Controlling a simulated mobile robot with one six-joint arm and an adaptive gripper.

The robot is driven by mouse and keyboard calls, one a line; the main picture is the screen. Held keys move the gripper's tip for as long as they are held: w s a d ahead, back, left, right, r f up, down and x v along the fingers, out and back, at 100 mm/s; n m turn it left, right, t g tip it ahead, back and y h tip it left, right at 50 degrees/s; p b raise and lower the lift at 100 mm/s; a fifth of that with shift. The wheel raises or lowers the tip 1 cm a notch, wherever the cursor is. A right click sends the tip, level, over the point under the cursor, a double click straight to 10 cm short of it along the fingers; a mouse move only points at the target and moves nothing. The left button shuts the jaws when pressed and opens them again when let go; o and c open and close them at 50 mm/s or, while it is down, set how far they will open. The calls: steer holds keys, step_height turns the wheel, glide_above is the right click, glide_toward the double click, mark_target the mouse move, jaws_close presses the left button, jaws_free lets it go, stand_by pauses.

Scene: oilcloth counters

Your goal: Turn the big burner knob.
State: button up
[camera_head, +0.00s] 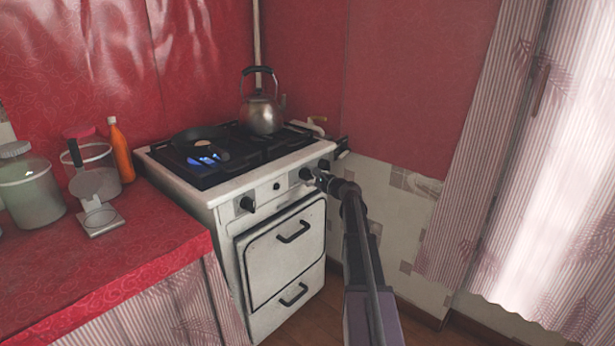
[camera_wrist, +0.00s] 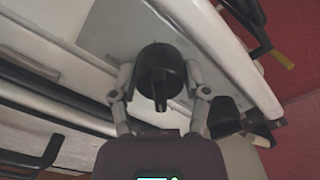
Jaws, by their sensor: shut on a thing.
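The white stove (camera_head: 262,198) stands in the corner with black knobs along its front panel. My gripper (camera_head: 314,178) is at the right part of this panel. In the wrist view my gripper (camera_wrist: 158,92) has one finger on each side of a round black burner knob (camera_wrist: 155,65) and is shut on it. The knob's raised grip bar runs nearly straight down the picture. The knob also shows in the head view (camera_head: 305,173), partly hidden by my gripper. Another black knob (camera_wrist: 222,112) is close beside the right finger.
A blue flame (camera_head: 206,159) burns at the front left burner beside a dark pan (camera_head: 197,137). A kettle (camera_head: 262,113) stands at the back right. Oven handles (camera_head: 294,232) stick out below the panel. A red counter (camera_head: 150,245) with jars and an orange bottle (camera_head: 121,150) is at left.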

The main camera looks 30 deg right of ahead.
steer(key=shift+w, duration=0.15)
steer(key=o, duration=1.2)
steer(key=shift+c, duration=0.2)
steer(key=shift+s, duration=0.25)
steer(key=v, duration=1.1)
steer(key=shift+s, duration=0.35)
steer(key=shift+d, duration=0.1)
